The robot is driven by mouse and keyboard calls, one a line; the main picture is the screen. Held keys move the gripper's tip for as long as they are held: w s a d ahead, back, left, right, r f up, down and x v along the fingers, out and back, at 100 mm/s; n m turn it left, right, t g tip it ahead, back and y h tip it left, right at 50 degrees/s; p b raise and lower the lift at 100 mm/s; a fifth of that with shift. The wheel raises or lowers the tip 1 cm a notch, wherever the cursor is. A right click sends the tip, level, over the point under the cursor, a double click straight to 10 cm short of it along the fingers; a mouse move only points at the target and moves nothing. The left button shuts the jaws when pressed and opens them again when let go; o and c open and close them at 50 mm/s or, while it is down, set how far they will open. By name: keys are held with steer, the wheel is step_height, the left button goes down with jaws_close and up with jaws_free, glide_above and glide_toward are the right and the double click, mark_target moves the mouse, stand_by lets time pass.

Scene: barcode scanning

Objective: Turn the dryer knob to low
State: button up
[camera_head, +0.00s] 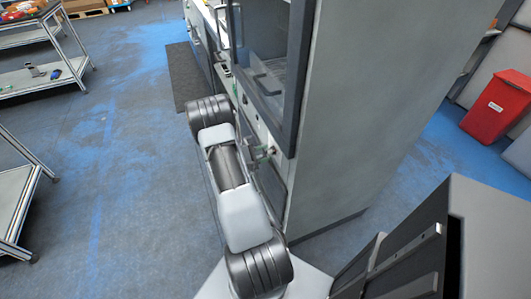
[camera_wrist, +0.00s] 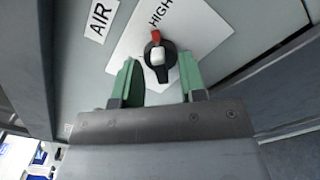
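The dryer knob (camera_wrist: 157,75) is black with a pale middle and a red tip, on a white plate (camera_wrist: 195,35) in the wrist view. The red tip points up toward the word HIGH (camera_wrist: 160,13). No LOW label can be seen. My gripper (camera_wrist: 158,68) is open, with one green finger to the left of the knob and one to the right. Gaps show on both sides, so it does not grip the knob; the depth between them is hard to judge. In the head view my gripper (camera_head: 261,155) is close to the front of the grey dryer cabinet (camera_head: 350,110).
An AIR label (camera_wrist: 100,18) is left of the plate. A glass-windowed cabinet door (camera_head: 268,50) sits above my gripper in the head view. Metal shelf carts (camera_head: 40,78) stand at the left, a red bin (camera_head: 498,105) at the right. Blue-grey floor is free on the left.

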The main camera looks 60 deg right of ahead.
steer(key=shift+s+d, duration=0.15)
steer(key=shift+d, duration=0.1)
jaws_close()
stand_by(0.3)
